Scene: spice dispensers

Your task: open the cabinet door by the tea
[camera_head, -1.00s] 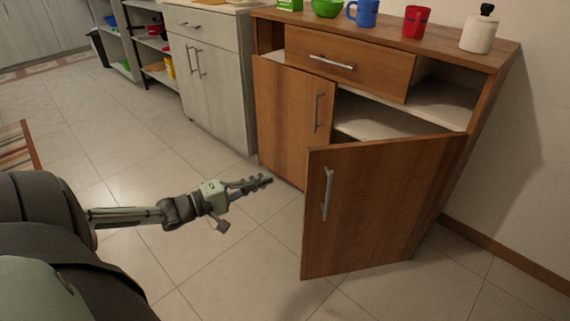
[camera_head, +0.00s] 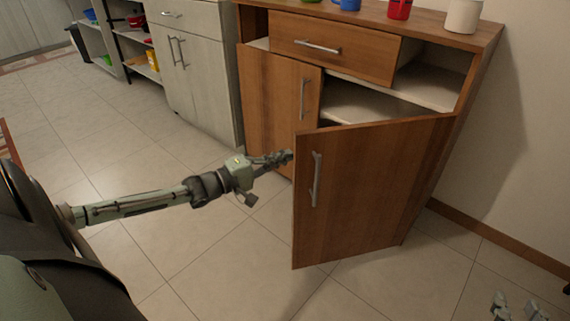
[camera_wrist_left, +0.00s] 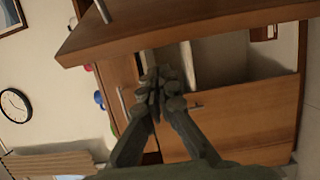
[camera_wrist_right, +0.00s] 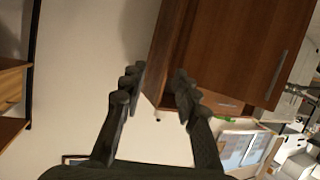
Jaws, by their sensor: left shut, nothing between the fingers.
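The brown wooden cabinet (camera_head: 385,52) has its right door (camera_head: 370,190) swung well open towards me, with a metal handle (camera_head: 316,180) on its front. Its left door (camera_head: 268,105) appears closed or nearly so. My left gripper (camera_head: 285,157) is shut and empty, low beside the free edge of the open door; contact cannot be told. In the left wrist view its fingers (camera_wrist_left: 158,92) meet in front of the cabinet. My right gripper (camera_head: 515,308) is at the bottom right corner. In the right wrist view its fingers (camera_wrist_right: 157,85) are apart and empty, with the open door (camera_wrist_right: 235,40) beyond.
The drawer (camera_head: 335,45) sticks out a little above the doors. A blue mug (camera_head: 346,4), a red mug (camera_head: 399,8) and a white jar (camera_head: 464,15) stand on top. A grey cabinet (camera_head: 195,75) is to the left. The front floor is clear.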

